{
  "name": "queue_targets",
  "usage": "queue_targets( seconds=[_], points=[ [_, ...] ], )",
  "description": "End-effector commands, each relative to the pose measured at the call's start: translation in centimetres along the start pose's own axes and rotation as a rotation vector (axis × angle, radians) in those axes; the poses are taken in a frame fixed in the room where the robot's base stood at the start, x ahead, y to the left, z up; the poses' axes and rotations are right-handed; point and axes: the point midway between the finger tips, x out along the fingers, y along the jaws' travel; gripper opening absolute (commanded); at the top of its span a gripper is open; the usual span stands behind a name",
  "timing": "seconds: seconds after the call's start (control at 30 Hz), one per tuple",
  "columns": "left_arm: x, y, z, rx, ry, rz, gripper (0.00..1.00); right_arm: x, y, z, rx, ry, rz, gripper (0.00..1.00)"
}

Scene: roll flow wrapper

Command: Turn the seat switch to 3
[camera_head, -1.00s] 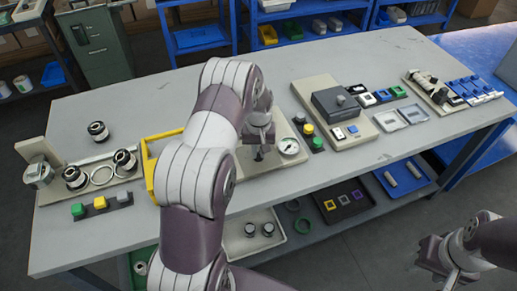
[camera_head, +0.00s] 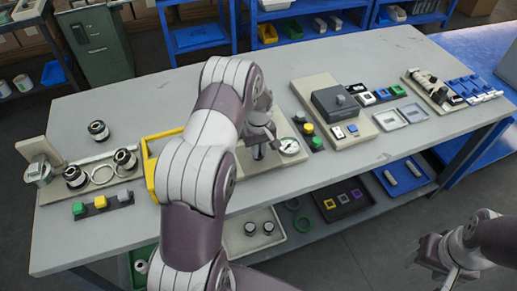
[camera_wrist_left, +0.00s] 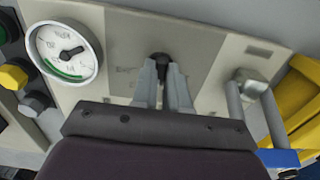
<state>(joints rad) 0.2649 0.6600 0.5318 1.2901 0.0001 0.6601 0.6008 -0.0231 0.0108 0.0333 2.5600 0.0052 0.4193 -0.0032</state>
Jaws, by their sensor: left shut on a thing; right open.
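The seat switch is a small black knob (camera_wrist_left: 160,58) on a beige panel (camera_wrist_left: 205,50). The gripper hides much of the knob, and the markings around it are too blurred to read. My left gripper (camera_wrist_left: 164,68) is shut on the knob, with a grey finger on each side. In the head view the left gripper (camera_head: 262,150) is over the panel, left of a round gauge (camera_head: 289,146), and the arm covers part of the panel. My right gripper (camera_head: 445,262) is open and empty, off the table at the lower right.
The white gauge (camera_wrist_left: 66,53) is left of the knob in the wrist view. A button block (camera_head: 310,130) and a grey-topped box (camera_head: 337,102) stand right of the panel.

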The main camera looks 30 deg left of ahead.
Motion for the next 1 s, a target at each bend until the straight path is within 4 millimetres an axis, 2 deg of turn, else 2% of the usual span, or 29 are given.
queue_targets(
  seconds=[0.13,0.17,0.2,0.23,0.57,0.67,0.9,1.0],
  points=[
    [0.0,0.0,-0.1,0.001,0.002,0.001,0.0,0.0,0.0,0.0,0.0,0.0,0.0,0.49],
    [0.0,0.0,-0.1,0.001,0.002,0.001,0.2,0.0,0.0,0.0,0.0,0.0,0.0,0.49],
    [0.0,0.0,-0.1,0.001,0.002,0.001,0.33,0.0,0.0,0.0,0.0,0.0,0.0,0.49],
    [0.0,0.0,-0.1,0.001,0.002,0.001,0.39,0.0,0.0,0.0,0.0,0.0,0.0,0.49],
    [-0.5,0.1,-0.1,0.002,0.002,0.001,0.39,0.1,0.0,0.0,0.0,0.0,0.0,0.49],
    [-2.2,0.1,-0.1,0.002,0.005,0.003,0.39,0.3,0.0,0.0,0.0,0.0,0.0,0.49],
    [-8.7,0.1,-0.1,0.001,0.006,0.004,0.39,1.0,0.0,0.1,0.0,0.0,0.0,0.49],
    [-10.8,0.0,-0.1,0.001,0.004,0.002,0.39,1.1,0.0,0.1,0.0,0.0,0.0,0.49]
  ],
)
